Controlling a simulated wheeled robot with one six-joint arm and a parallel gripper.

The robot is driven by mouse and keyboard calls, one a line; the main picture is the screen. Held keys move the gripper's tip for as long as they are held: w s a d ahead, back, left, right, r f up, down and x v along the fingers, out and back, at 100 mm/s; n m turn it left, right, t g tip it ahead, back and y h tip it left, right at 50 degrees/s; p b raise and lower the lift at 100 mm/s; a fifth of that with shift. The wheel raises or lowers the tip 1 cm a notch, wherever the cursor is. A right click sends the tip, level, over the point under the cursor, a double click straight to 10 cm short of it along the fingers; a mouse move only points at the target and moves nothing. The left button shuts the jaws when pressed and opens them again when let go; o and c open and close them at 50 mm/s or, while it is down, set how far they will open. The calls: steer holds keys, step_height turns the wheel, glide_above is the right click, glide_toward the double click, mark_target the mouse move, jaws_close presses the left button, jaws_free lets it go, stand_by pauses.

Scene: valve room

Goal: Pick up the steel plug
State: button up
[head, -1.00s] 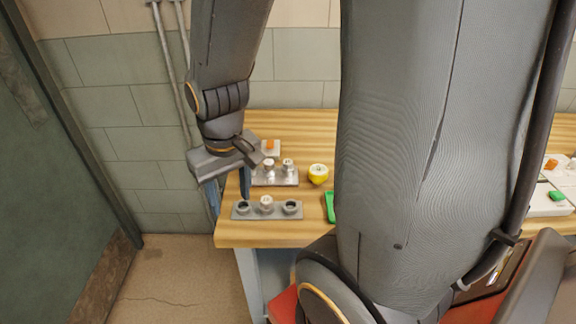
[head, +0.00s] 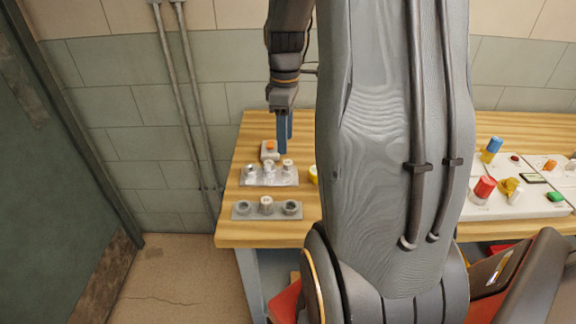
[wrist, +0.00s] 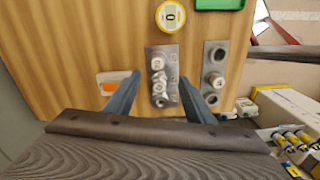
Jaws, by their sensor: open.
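My gripper (head: 285,148) is open, its blue fingers pointing down near the back rack (head: 268,178). That grey rack carries several steel plugs, including a left one (head: 250,170), a middle one (head: 268,166) and a right one (head: 287,165). The front rack (head: 278,214) has one plug (head: 266,203) in its middle and open sockets at both ends. In the wrist view, my open fingers (wrist: 160,78) appear on either side of the back rack (wrist: 160,52) and its plugs (wrist: 158,77). I cannot tell how high above they are. The front rack's plug (wrist: 217,80) lies right of the fingers.
A grey block with an orange button (head: 270,147) stands behind the back rack. A yellow round gauge (wrist: 170,15) and a green tray (wrist: 221,4) lie beside the racks. White panels with coloured parts (head: 515,185) are at the right. Bare wood (head: 240,228) shows at the front left.

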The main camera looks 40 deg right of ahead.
mark_target(287, 162)
steer(key=shift+d, duration=0.65)
steer(key=shift+d+f+n, duration=0.1)
steer(key=shift+f+n, duration=0.05)
steer(key=shift+n, duration=0.15)
steer(key=shift+a+f+p, duration=0.2)
steer(key=shift+f+p, duration=0.5)
steer(key=shift+f, duration=1.15)
steer(key=shift+a+f+p, duration=0.2)
steer(key=shift+f+p, duration=0.5)
steer(key=shift+f, duration=1.15)
jaws_close()
step_height(287, 162, up, 9)
steer(key=b, duration=0.3)
steer(key=shift+f+b, duration=0.7)
steer(key=shift+f, duration=1.35)
